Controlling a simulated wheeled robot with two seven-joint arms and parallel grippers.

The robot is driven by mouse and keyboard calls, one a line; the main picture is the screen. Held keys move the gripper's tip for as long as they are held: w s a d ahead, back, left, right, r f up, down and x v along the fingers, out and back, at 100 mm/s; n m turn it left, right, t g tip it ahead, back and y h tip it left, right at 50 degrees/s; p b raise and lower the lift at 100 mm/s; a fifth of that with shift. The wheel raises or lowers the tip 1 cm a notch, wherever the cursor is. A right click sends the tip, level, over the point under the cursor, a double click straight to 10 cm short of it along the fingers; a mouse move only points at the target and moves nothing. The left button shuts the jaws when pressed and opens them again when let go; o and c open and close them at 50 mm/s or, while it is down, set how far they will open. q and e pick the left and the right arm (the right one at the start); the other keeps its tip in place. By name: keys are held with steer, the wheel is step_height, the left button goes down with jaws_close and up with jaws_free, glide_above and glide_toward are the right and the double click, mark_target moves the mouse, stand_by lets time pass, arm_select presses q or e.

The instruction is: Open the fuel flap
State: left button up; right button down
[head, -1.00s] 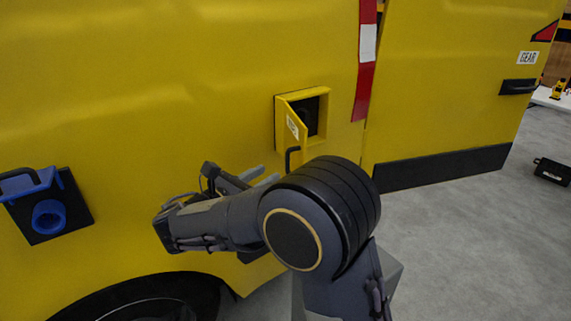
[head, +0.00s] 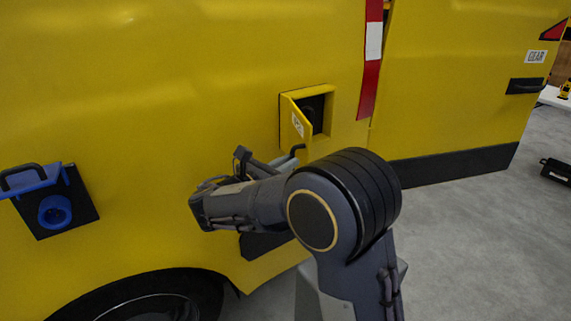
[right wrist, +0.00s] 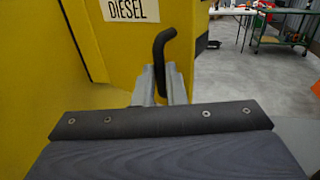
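The fuel flap (head: 296,122) is a small yellow door on the side of the yellow vehicle. It stands partly open in front of a dark recess (head: 318,110). In the right wrist view the flap (right wrist: 112,42) bears a "DIESEL" label and a bent black handle (right wrist: 160,50). My right gripper (right wrist: 160,82) has its grey fingers close on either side of this handle and looks shut on it. In the head view my own arm hides most of the right gripper (head: 285,160). My left gripper is not in view.
A blue-lidded socket (head: 54,210) is on the vehicle side at the left, above a wheel (head: 150,308). A red and white strip (head: 371,60) runs beside the flap. A door marked "GEAR" (head: 480,80) is at the right. Grey floor (head: 450,240) is open at the right.

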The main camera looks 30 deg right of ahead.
mark_target(306, 161)
steer(key=shift+s+d+r+n+t+p, duration=0.15)
steer(key=shift+s+d+n+t+p, duration=0.15)
steer(key=shift+d+t, duration=0.15)
steer(key=shift+s+d+n+t+y+p, duration=0.2)
steer(key=shift+s+d+t+p, duration=0.1)
steer(key=shift+d, duration=0.25)
steer(key=shift+s+d+n+t+y+p, duration=0.2)
steer(key=shift+d+t+p, duration=0.05)
steer(key=shift+d, duration=0.25)
steer(key=shift+s+d+f, duration=0.1)
steer(key=shift+d+f, duration=0.1)
steer(key=shift+d, duration=0.15)
steer(key=c, duration=1.5)
jaws_free()
